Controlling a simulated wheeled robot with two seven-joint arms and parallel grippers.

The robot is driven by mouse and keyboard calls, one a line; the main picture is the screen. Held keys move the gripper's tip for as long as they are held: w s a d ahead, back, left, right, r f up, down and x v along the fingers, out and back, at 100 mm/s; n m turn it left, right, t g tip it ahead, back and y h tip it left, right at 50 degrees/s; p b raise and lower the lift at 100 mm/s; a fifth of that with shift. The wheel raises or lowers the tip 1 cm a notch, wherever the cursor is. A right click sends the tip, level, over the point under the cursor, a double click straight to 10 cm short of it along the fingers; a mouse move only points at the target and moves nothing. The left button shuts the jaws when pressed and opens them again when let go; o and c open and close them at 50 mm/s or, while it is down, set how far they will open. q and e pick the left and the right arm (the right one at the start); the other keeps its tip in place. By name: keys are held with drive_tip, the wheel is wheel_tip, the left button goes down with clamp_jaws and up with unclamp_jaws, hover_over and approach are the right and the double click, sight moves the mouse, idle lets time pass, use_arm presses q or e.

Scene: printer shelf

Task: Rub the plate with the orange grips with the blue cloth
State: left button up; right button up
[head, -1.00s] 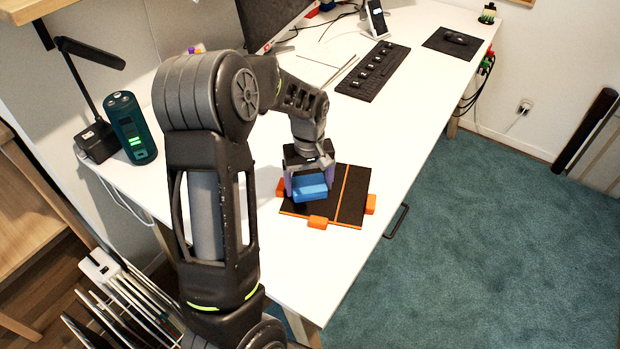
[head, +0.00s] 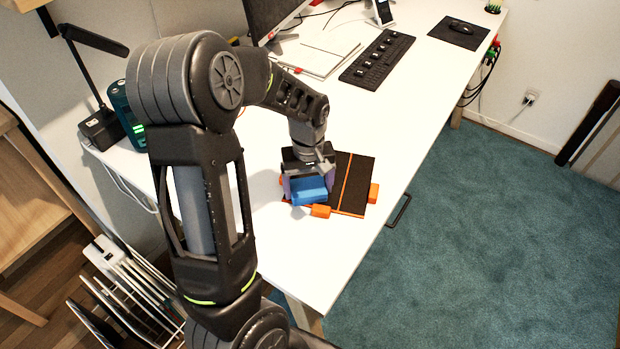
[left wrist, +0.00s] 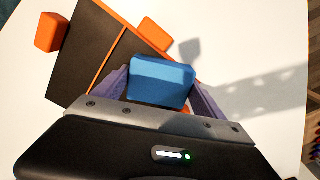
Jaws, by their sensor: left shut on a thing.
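The black plate (head: 355,180) lies flat on the white desk, with orange grips at its edges and an orange line across it. It also shows in the left wrist view (left wrist: 85,55), with an orange grip (left wrist: 50,32) at its side. My left gripper (head: 307,188) is shut on the blue cloth (head: 311,191), a folded block, over the left part of the plate. In the left wrist view the cloth (left wrist: 161,82) sits between the purple fingers. Whether it touches the plate is hard to tell. My right gripper is not in view.
A black keypad strip (head: 377,59), papers (head: 318,57) and a mouse on a mat (head: 459,32) lie farther back on the white desk (head: 300,250). A teal cylinder (head: 128,115) and a lamp (head: 95,40) stand at the left. The desk's front part is clear.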

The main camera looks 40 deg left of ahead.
use_arm(q)
drive_tip(key=shift+s, duration=0.2)
drive_tip(key=shift+r, duration=0.1)
drive_tip(key=shift+r+p, duration=2.45)
drive_tip(key=shift+r, duration=0.5)
drive_tip(key=shift+r+p, duration=1.25)
drive_tip(key=shift+r, duration=0.3)
drive_tip(key=shift+w+d, duration=0.1)
